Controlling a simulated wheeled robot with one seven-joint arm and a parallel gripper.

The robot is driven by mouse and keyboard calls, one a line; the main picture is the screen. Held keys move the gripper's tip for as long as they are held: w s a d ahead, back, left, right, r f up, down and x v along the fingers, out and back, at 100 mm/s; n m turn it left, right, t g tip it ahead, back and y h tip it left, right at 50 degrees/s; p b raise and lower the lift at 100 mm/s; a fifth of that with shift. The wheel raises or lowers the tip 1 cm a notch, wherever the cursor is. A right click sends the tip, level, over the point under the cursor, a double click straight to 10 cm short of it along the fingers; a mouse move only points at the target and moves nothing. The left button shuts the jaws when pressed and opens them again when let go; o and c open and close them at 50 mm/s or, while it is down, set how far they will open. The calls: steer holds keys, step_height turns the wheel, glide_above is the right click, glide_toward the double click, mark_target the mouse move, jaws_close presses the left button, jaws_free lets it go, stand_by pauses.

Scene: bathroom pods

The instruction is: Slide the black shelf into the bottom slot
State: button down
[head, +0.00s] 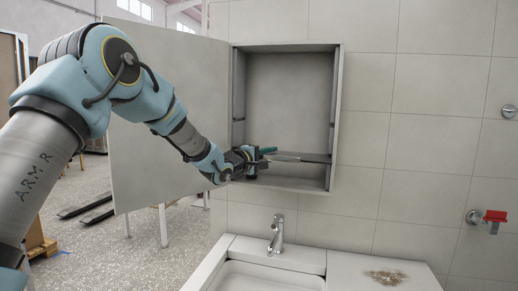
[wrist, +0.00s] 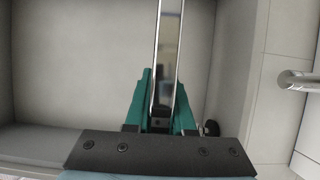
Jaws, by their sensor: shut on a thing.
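The black shelf (head: 305,158) is a thin dark panel lying roughly level in the lower part of the open wall cabinet (head: 338,110). In the wrist view the shelf (wrist: 170,50) is a narrow, glossy strip with bright edges, seen nearly edge-on. My gripper (head: 267,155) is at the cabinet's front opening, lower left, with its teal fingers (wrist: 164,80) shut on the shelf's near end. The shelf's far right end appears close to the cabinet's right wall. The slots are too small to make out, so I cannot tell whether the shelf sits in one.
The cabinet door (head: 150,130) stands open to the left, behind my arm. A basin with a faucet (head: 277,235) is below the cabinet. A counter (head: 350,275) with a small brown pile is at lower right. Red-handled (head: 496,216) wall hardware is farther right.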

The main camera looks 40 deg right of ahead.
mark_target(269, 158)
steer(key=w+d+p, duration=0.3)
steer(key=d+p, duration=0.1)
steer(key=d, duration=0.1)
steer(key=shift+w+r, duration=0.15)
stand_by(2.1)
steer(key=shift+w+d, duration=0.35)
steer(key=shift+d, duration=0.25)
steer(key=shift+w+d, duration=0.3)
steer(key=shift+d, duration=0.25)
steer(key=c, duration=0.7)
jaws_free()
steer(key=shift+f, duration=0.25)
steer(key=shift+s+a+r+b, duration=0.1)
steer(key=shift+s+a+b, duration=1.3)
steer(key=shift+a, duration=0.8)
steer(key=shift+s+a+f+b, duration=0.1)
steer(key=shift+s+a+b, duration=1.35)
steer(key=shift+a, duration=0.8)
steer(key=shift+s+a+r+b, duration=0.1)
steer(key=shift+s+a+b, duration=1.3)
steer(key=shift+a, duration=0.8)
